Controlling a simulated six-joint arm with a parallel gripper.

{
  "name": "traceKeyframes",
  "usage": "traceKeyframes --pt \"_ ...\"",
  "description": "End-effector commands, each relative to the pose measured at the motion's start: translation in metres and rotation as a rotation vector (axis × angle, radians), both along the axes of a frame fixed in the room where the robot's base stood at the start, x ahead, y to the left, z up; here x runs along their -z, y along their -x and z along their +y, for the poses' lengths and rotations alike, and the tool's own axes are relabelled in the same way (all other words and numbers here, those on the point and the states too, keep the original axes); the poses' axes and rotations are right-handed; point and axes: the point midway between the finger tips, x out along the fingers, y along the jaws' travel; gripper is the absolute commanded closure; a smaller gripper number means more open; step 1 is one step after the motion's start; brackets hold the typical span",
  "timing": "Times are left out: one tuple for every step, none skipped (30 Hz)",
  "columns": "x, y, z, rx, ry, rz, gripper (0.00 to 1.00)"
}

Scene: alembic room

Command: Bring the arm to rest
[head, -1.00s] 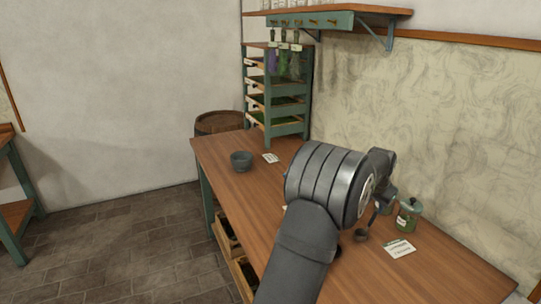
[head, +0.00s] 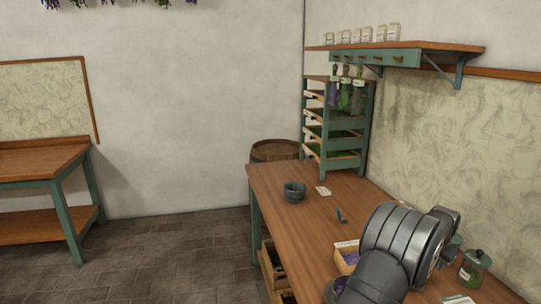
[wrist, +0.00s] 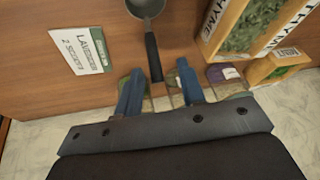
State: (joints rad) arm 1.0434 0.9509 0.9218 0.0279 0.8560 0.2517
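My gripper (wrist: 159,70) shows in the wrist view with its two blue fingers apart. The black handle of a grey scoop (wrist: 148,6) lies between the fingers in the picture; no finger visibly touches it. The scoop's bowl is cut off by the top edge. In the head view my arm (head: 400,243) is folded over the near right part of the workbench (head: 310,232), and it hides the gripper.
The wrist view shows a lavender card (wrist: 83,51) and a thyme box (wrist: 240,28).

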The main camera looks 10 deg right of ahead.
Motion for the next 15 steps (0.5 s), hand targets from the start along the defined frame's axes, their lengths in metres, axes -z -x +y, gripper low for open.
traceKeyframes --pt "-0.001 0.000 0.000 0.000 -0.001 0.000 0.64" --pt "-0.001 0.000 0.000 0.000 -0.001 0.000 0.64" --pt "-0.001 0.000 0.000 0.000 -0.001 0.000 0.64" --pt "-0.001 0.000 0.000 0.000 -0.001 0.000 0.64" --pt "-0.001 0.000 0.000 0.000 -0.001 0.000 0.64" --pt "-0.001 0.000 0.000 0.000 -0.001 0.000 0.64" --pt "-0.001 0.000 0.000 0.000 -0.001 0.000 0.64" --pt "-0.001 0.000 0.000 0.000 -0.001 0.000 0.64" --pt "-0.001 0.000 0.000 0.000 -0.001 0.000 0.64" --pt "-0.001 0.000 0.000 0.000 -0.001 0.000 0.64" --pt "0.000 0.000 0.000 0.000 -0.001 0.000 0.64" --pt "0.001 0.000 0.000 0.000 -0.002 0.001 0.64" --pt "0.003 0.000 0.000 0.000 -0.002 0.001 0.64" --pt "0.005 0.000 0.000 0.000 -0.002 0.001 0.64" --pt "0.009 0.000 0.000 0.000 -0.002 0.001 0.64"
